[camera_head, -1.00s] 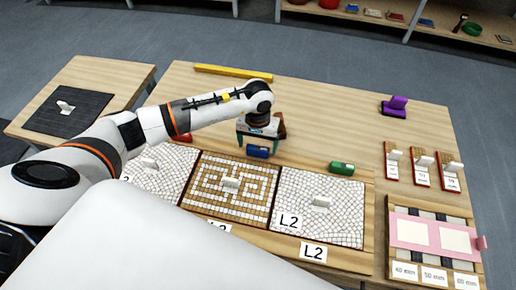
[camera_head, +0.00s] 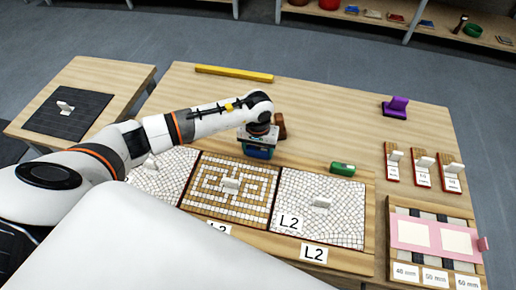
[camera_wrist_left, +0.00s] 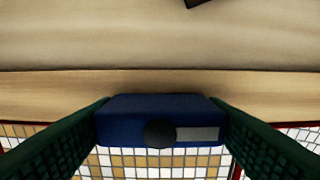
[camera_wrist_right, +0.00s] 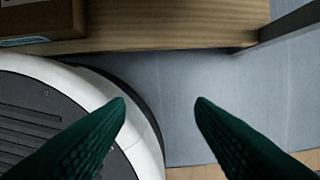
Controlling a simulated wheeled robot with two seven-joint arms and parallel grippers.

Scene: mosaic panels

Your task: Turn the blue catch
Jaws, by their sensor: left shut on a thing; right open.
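The blue catch (camera_head: 258,152) sits at the back edge of the middle mosaic panel (camera_head: 231,187), mostly hidden by my gripper in the head view. In the left wrist view the catch (camera_wrist_left: 160,118) is a dark blue block with a round dark pivot and a grey bar on its face. My left gripper (camera_head: 258,146) is shut on it, with a green finger pad at each end of the block. My right gripper (camera_wrist_right: 160,105) is open and empty, off the table with floor and my base below it.
A green catch (camera_head: 342,168) sits behind the right L2 panel (camera_head: 335,215). A brown block (camera_head: 280,126) stands just behind my left gripper. A yellow bar (camera_head: 234,73), a purple object (camera_head: 396,106) and a pink frame (camera_head: 412,232) lie elsewhere. The table's middle right is clear.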

